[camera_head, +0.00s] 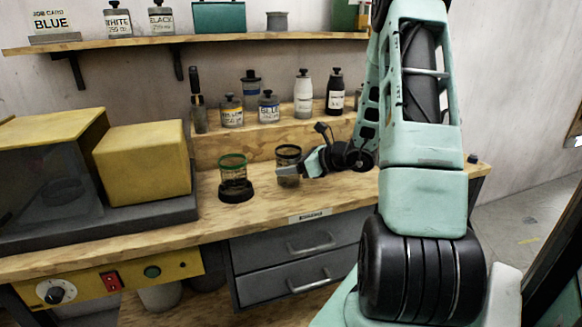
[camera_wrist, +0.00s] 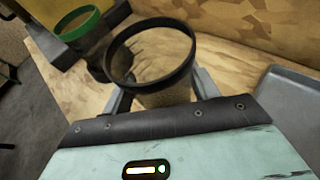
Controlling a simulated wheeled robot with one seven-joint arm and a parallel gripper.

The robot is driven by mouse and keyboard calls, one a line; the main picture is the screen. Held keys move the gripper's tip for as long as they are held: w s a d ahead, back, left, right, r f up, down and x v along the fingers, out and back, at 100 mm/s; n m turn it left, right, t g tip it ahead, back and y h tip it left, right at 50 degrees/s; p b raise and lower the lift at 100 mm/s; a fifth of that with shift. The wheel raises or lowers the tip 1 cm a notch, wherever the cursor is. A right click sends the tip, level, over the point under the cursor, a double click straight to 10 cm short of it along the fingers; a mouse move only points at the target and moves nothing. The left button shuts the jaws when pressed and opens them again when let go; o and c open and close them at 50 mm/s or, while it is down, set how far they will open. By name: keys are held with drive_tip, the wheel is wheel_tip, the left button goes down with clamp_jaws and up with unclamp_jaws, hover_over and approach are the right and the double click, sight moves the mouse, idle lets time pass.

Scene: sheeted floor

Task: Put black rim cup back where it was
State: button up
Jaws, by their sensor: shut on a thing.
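The black rim cup (camera_head: 288,162) is a clear cup with a black ring at its top, over the wooden bench at mid-picture. In the wrist view the black rim cup (camera_wrist: 150,55) stands between the fingers, and wood shows through its open top. My gripper (camera_head: 289,172) is shut on it from the right. In the wrist view the fingers of my gripper (camera_wrist: 160,88) are on either side of the cup. I cannot tell whether the cup's base touches the bench.
A green rim cup (camera_head: 233,172) stands on a black round base (camera_head: 236,192) just left. A yellow box machine (camera_head: 143,163) fills the bench's left. Several bottles (camera_head: 268,106) stand on the raised back ledge. A grey tray (camera_wrist: 292,98) lies at right in the wrist view.

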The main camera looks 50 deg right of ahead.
drive_tip(key=shift+f, duration=0.2)
drive_tip(key=o, duration=1.1)
drive_tip(key=shift+r, duration=0.15)
drive_tip(key=v, duration=1.2)
